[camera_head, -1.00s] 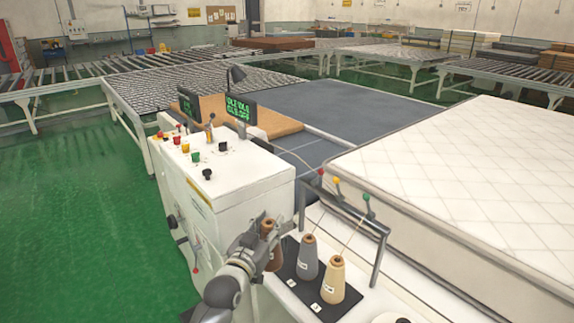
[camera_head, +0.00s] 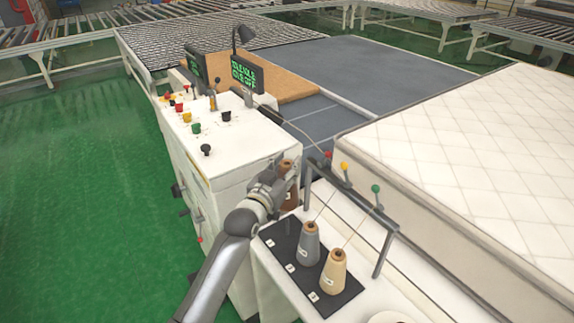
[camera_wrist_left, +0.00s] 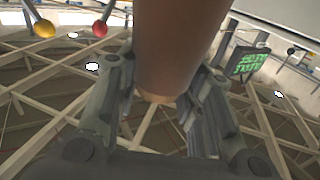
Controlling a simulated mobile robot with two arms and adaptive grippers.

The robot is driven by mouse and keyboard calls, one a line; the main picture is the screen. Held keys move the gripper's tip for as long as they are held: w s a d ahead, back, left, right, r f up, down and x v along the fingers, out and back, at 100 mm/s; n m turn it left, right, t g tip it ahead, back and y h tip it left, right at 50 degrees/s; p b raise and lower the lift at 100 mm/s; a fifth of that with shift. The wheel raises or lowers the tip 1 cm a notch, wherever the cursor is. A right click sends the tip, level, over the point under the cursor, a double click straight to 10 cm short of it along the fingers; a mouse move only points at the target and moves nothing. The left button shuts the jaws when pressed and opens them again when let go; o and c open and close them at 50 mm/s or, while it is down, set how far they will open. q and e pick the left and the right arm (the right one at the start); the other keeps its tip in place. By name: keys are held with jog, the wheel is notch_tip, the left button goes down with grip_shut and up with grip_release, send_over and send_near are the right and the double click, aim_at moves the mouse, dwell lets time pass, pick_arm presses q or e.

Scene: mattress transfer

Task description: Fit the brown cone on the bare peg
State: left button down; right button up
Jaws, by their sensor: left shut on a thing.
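My left gripper (camera_head: 278,180) is shut on the brown cone (camera_head: 289,195). The cone is about upright, near the far corner of the black mat (camera_head: 277,238), and its lower end is partly covered by the gripper. In the left wrist view the brown cone (camera_wrist_left: 178,45) stands between both fingers (camera_wrist_left: 160,100). A grey cone (camera_head: 308,246) and a tan cone (camera_head: 334,273) stand on the mat, nearer to the camera. I cannot make out the bare peg. My right gripper is not in view.
The white control cabinet (camera_head: 215,150) with knobs and green displays (camera_head: 246,74) stands just behind and left of the gripper. A grey rail (camera_head: 345,195) with red, yellow and green balls rises right of the cones. The quilted mattress (camera_head: 470,160) lies beyond it.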

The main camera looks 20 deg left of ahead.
pick_arm(q)
jog(key=shift+w, duration=0.25)
jog(key=shift+w+f, duration=0.15)
jog(key=shift+f, duration=0.15)
jog(key=b, duration=0.4)
send_over(287, 204)
jog(key=w, duration=0.3)
jog(key=shift+f, duration=2.65)
jog(key=shift+a, duration=0.4)
jog(key=shift+p, duration=0.6)
jog(key=shift+f+b, duration=3.15)
jog(key=shift+f, duration=1.1)
jog(key=c, duration=0.9)
grip_release()
